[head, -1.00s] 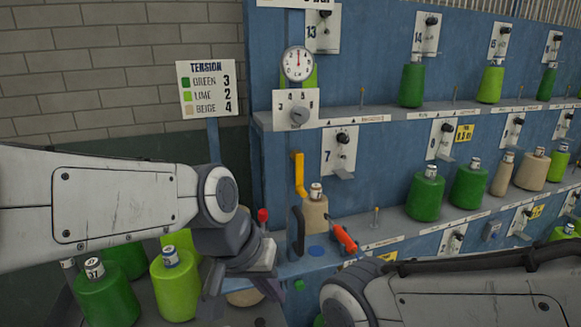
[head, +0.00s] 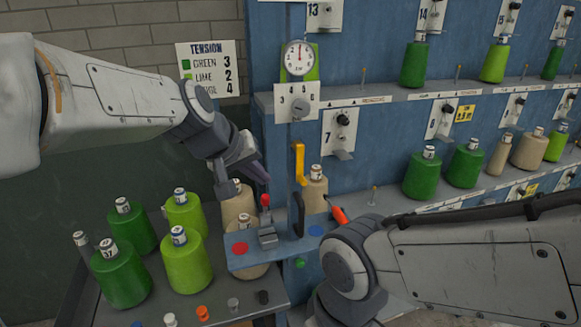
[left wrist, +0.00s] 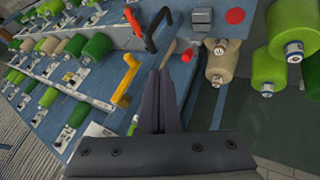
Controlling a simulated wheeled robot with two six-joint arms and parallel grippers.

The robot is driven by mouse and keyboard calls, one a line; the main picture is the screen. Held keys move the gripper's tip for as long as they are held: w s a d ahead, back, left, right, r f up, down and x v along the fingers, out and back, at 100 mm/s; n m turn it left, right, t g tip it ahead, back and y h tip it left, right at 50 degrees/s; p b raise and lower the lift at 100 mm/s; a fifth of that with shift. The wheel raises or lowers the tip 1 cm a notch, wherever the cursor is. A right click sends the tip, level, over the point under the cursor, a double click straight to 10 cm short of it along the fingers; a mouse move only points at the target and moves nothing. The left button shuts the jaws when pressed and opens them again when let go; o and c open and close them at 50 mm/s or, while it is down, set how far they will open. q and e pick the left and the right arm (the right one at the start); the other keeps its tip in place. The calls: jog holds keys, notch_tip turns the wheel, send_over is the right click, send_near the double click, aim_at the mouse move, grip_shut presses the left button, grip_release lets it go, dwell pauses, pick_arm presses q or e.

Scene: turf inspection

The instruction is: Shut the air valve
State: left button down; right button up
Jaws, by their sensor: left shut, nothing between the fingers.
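A yellow lever handle (head: 299,163) is upright on the blue machine front, below the gauge and the dial; it also shows in the left wrist view (left wrist: 121,88). I take it for the air valve's handle, but no label on it is readable. My left gripper (head: 257,174) is shut and empty, to the left of the yellow handle and apart from it, above the red-knobbed lever (head: 265,202). Its closed fingers show in the left wrist view (left wrist: 161,82). My right gripper is out of view; only the right arm shows.
A blue shelf (head: 238,262) carries the red-knobbed lever, a black handle (head: 298,214) and an orange-handled tool (head: 338,213). A beige cone (head: 315,188) stands behind the yellow handle. A round gauge (head: 299,57) and a dial (head: 300,107) are above. Green cones (head: 121,276) stand at left.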

aim_at(302, 167)
pick_arm(q)
jog(key=shift+w+d+f+p, duration=0.65)
jog(key=shift+w+d, duration=0.1)
jog(key=shift+d, duration=0.2)
jog(key=shift+w+d+f+p, duration=0.6)
jog(key=shift+w+d+f, duration=0.1)
jog(key=shift+d, duration=0.3)
jog(key=shift+w+d+f+p, duration=0.65)
jog(key=shift+w+d, duration=0.1)
jog(key=shift+d, duration=0.2)
